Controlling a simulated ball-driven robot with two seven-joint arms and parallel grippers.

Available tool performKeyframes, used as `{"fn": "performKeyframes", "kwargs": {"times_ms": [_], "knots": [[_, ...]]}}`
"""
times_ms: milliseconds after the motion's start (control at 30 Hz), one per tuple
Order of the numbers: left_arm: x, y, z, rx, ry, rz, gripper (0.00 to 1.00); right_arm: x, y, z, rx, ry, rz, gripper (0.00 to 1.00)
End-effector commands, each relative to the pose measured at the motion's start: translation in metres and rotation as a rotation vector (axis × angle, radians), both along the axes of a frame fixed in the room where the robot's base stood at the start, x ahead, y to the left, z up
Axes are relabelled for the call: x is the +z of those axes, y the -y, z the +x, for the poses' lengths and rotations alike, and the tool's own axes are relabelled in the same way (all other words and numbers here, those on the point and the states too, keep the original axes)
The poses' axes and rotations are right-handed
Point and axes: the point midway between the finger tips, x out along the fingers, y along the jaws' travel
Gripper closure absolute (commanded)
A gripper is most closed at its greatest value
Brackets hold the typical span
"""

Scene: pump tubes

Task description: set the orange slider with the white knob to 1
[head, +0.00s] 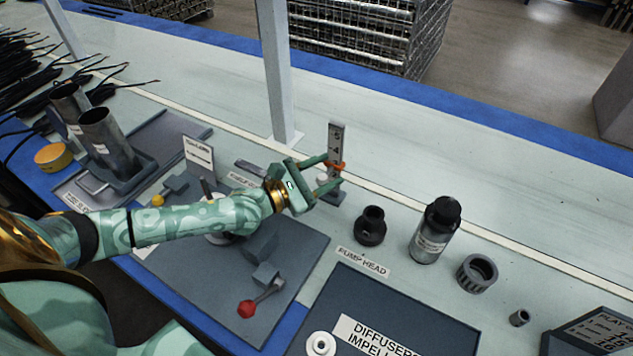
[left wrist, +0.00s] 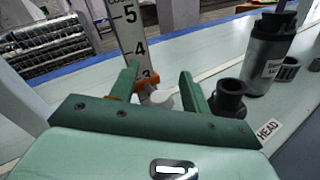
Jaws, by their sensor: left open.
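An upright grey scale (head: 337,140) with numbers stands on the bench; it also shows in the left wrist view (left wrist: 131,30), where 5, 4 and a partly covered 3 can be read. The orange slider (head: 340,165) sits on it about at the 3, also seen in the left wrist view (left wrist: 149,82). Its white knob (left wrist: 162,99) points toward my gripper. My left gripper (head: 333,171) is open, its fingers on either side of the knob; contact cannot be told. The scale's lower numbers are hidden. My right gripper is not in view.
A black pump head (head: 370,226), a dark bottle (head: 436,230) and a ribbed ring (head: 477,273) stand right of the scale. A white post (head: 276,70) rises behind my left gripper. A grey board with a red knob (head: 246,309) lies in front.

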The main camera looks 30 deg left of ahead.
Motion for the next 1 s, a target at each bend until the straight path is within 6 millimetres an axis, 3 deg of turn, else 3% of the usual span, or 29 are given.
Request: {"fn": "performKeyframes", "kwargs": {"times_ms": [33, 300, 500, 633, 1000], "knots": [[0.023, 0.003, -0.005, -0.002, 0.008, -0.002, 0.53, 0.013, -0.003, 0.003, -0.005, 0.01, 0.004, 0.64], [0.085, 0.025, -0.053, -0.001, 0.007, -0.004, 0.53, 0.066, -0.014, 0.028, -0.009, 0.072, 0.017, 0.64], [0.099, 0.046, -0.096, -0.001, 0.003, -0.003, 0.53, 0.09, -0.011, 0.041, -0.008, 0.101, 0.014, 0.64], [0.105, 0.055, -0.114, -0.001, 0.003, -0.001, 0.53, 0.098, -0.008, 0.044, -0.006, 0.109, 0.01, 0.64], [0.106, 0.061, -0.126, 0.001, 0.002, 0.0, 0.53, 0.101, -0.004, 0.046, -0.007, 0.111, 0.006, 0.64]]}}
